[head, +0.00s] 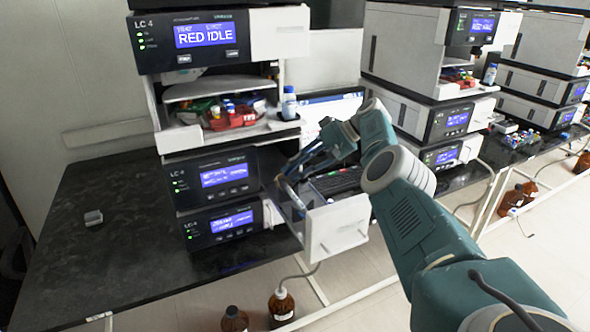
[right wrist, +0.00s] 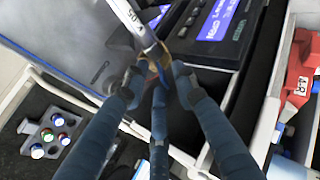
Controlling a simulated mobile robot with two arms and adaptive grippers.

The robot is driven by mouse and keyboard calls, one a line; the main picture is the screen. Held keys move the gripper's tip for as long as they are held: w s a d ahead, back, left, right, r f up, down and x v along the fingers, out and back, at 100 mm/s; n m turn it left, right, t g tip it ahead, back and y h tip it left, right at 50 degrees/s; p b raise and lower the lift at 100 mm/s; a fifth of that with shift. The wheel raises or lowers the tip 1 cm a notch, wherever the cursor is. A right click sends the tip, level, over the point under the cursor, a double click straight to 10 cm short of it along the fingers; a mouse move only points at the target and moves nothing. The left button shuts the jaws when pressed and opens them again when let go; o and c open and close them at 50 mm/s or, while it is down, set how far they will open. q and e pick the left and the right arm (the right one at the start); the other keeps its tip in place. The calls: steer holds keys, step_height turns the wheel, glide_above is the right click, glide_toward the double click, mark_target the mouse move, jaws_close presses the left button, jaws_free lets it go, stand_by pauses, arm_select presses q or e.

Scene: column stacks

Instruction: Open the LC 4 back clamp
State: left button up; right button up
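The LC 4 stack (head: 210,180) stands at the left on the black bench. A white-fronted compartment (head: 338,228) is pulled out from its lower right side. A silver column (head: 291,196) shows at the compartment's left side, tilted, and its white labelled body (right wrist: 130,18) shows in the right wrist view. A small brass-coloured part (right wrist: 155,56) is at its near end; I cannot tell clearly whether it is the back clamp. My right gripper (right wrist: 158,80) is open, its blue fingers spread around this part. It reaches over the compartment (head: 300,168). My left gripper is not in view.
A shelf above holds a red tray (head: 235,114) and a blue-capped bottle (head: 289,103). More instrument stacks (head: 440,75) stand to the right. Brown bottles (head: 281,303) stand below the bench edge.

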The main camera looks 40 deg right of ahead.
steer(key=v, duration=0.7)
steer(key=shift+s+r, duration=0.15)
steer(key=shift+s, duration=0.05)
steer(key=shift+d, duration=0.1)
